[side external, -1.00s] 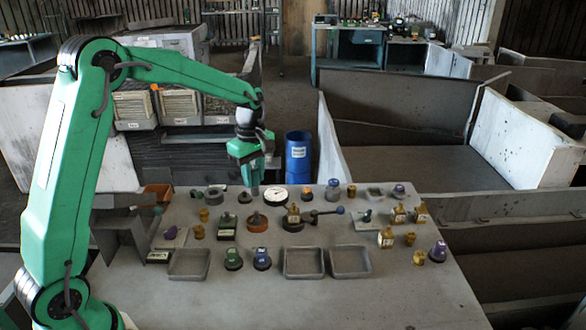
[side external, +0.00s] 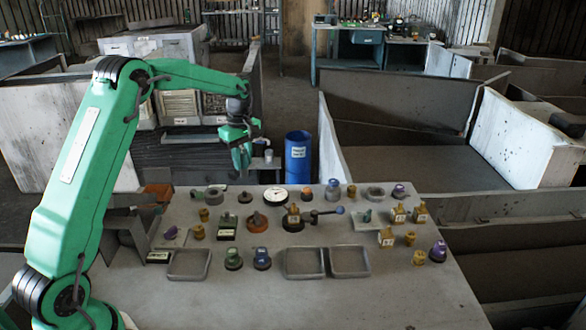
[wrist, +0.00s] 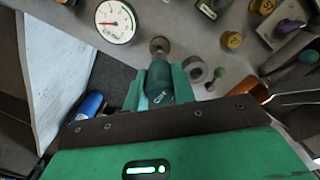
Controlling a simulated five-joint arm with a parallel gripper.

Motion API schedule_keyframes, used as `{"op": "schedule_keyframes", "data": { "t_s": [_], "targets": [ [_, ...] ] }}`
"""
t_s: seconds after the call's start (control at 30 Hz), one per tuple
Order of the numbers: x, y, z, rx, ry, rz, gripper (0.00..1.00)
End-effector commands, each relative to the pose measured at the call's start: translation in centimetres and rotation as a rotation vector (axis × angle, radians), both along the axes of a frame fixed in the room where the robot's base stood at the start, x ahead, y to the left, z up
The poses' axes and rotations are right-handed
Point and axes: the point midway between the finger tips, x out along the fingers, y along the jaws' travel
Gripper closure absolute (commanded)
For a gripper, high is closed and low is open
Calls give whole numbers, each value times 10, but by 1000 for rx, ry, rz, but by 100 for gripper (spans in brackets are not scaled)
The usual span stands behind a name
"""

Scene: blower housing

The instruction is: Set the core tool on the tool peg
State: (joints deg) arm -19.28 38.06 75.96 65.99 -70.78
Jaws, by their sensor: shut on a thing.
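My gripper (side external: 241,170) is above the far edge of the table, apart from the tabletop. In the wrist view my gripper (wrist: 157,72) is shut on a teal, round-bodied piece with a pale label, which I take to be the core tool (wrist: 160,92). The fingers hide its sides. A small round brown-grey piece (wrist: 160,45) shows just past the fingertips; it seems to match the dark round piece (side external: 245,197) at the table's far edge. I cannot tell for sure whether this is the tool peg.
A white dial gauge (side external: 275,196) and a grey ring (side external: 215,192) flank that spot. Many small coloured parts crowd the table's middle. Grey trays (side external: 188,264) stand in front of them. A blue barrel (side external: 298,158) stands behind the table. The table's front is clear.

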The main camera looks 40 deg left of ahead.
Motion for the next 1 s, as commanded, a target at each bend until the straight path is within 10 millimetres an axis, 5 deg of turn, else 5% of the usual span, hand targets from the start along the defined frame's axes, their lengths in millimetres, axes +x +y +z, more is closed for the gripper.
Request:
{"op": "schedule_keyframes", "data": {
  "t_s": [0.47,1.0],
  "targets": [
    [3,11,-5,0,0,-1,98],
    [3,11,-42,0,1,-1,98]
  ]
}}
